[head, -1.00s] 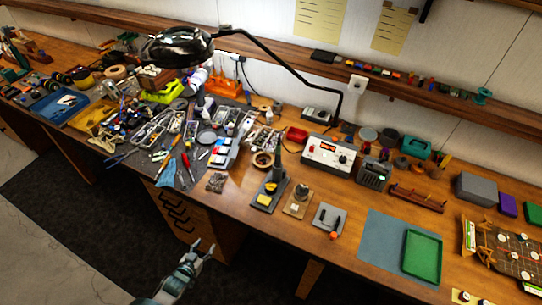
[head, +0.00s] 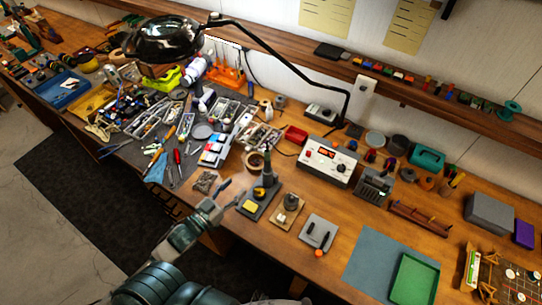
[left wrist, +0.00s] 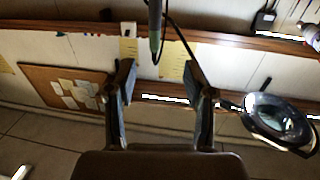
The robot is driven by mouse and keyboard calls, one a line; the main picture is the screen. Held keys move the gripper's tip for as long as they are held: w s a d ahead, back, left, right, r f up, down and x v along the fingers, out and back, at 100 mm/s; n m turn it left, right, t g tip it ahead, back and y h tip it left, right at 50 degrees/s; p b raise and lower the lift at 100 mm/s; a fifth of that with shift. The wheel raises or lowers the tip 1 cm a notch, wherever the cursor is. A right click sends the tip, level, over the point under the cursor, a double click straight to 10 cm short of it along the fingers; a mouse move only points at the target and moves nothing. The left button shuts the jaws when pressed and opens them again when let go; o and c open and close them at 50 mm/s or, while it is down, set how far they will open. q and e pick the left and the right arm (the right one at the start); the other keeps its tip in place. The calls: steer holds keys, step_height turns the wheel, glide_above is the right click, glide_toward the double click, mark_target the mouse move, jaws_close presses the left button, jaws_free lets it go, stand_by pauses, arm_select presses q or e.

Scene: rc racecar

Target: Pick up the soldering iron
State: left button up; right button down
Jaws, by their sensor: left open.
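The soldering iron (head: 268,166) stands upright, its dark green-grey handle up, in a holder on a dark base (head: 258,202) with a yellow sponge pad. My left gripper (head: 231,193) is open just left of the holder in the head view, fingers pointing towards the iron and apart from it. In the left wrist view the iron's handle (left wrist: 155,28) comes in from the top edge, ahead of the gap between the open fingers (left wrist: 160,75). Nothing is between the fingers. The iron's tip is hidden. My right gripper is not in view.
A small wooden stand (head: 288,212) is right of the holder. Tools crowd the grey mat at left. The magnifier lamp (head: 166,38) arches overhead.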

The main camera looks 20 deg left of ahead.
arm_select(q)
glide_toward(265, 159)
steer(key=p+x, duration=0.3)
steer(key=x, duration=0.7)
steer(key=shift+w, duration=0.25)
steer(key=shift+w+d, duration=0.2)
steer(key=shift+w, duration=0.1)
steer(key=shift+w+d+f, duration=0.1)
steer(key=shift+c, duration=0.5)
steer(key=c, duration=0.8)
steer(key=shift+a, duration=0.2)
jaws_close()
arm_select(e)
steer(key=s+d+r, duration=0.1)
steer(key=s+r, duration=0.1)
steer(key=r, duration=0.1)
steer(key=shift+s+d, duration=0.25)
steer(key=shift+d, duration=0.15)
